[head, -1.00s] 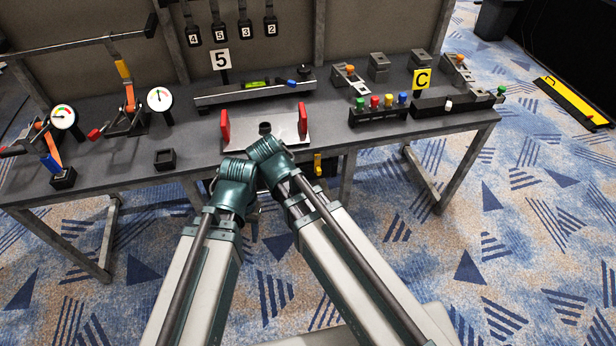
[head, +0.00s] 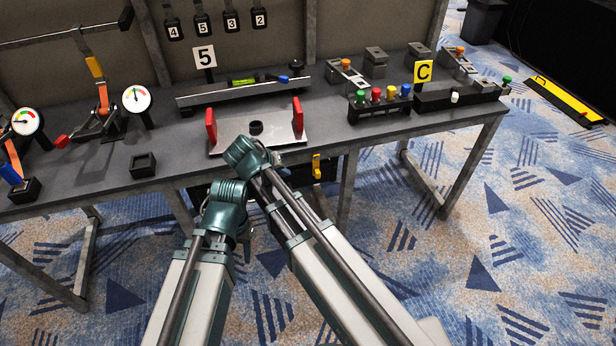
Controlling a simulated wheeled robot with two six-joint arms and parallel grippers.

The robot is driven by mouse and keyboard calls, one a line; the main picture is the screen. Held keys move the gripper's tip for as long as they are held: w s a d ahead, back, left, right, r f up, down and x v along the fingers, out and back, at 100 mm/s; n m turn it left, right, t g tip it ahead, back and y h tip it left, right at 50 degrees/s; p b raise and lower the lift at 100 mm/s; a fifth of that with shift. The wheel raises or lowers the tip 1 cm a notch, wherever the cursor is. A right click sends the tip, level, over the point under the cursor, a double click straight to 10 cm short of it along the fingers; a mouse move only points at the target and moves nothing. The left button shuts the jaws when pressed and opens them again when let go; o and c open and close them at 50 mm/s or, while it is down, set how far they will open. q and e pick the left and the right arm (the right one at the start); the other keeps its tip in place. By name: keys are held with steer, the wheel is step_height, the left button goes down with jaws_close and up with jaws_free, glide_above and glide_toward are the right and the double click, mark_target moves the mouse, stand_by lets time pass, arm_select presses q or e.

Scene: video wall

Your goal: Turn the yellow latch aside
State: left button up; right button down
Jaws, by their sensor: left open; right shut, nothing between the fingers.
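The yellow latch (head: 317,166) shows just below the front edge of the bench, on the front of a dark box (head: 328,168) under the bench top. It looks upright; its fine shape is too small to tell. My two arms reach up from the bottom of the head view, and their green joints end left of the latch, the right arm's joint at the bench edge and the left arm's lower. Both grippers are hidden behind these arm parts, so I cannot see contact with the latch.
A metal plate with two red handles (head: 211,125) lies on the bench (head: 180,165) above the latch. A black square holder (head: 143,165) stands left, and a block with coloured buttons (head: 380,107) right. A bench leg (head: 347,188) stands right of the latch; carpet beyond is open.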

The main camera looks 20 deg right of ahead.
mark_target(317, 168)
steer(key=shift+f, duration=0.1)
steer(key=w+d+f+b, duration=0.4)
steer(key=d+f+b, duration=0.3)
steer(key=d+b, duration=0.1)
steer(key=shift+d+f, duration=0.3)
steer(key=shift+f, duration=0.1)
stand_by(0.4)
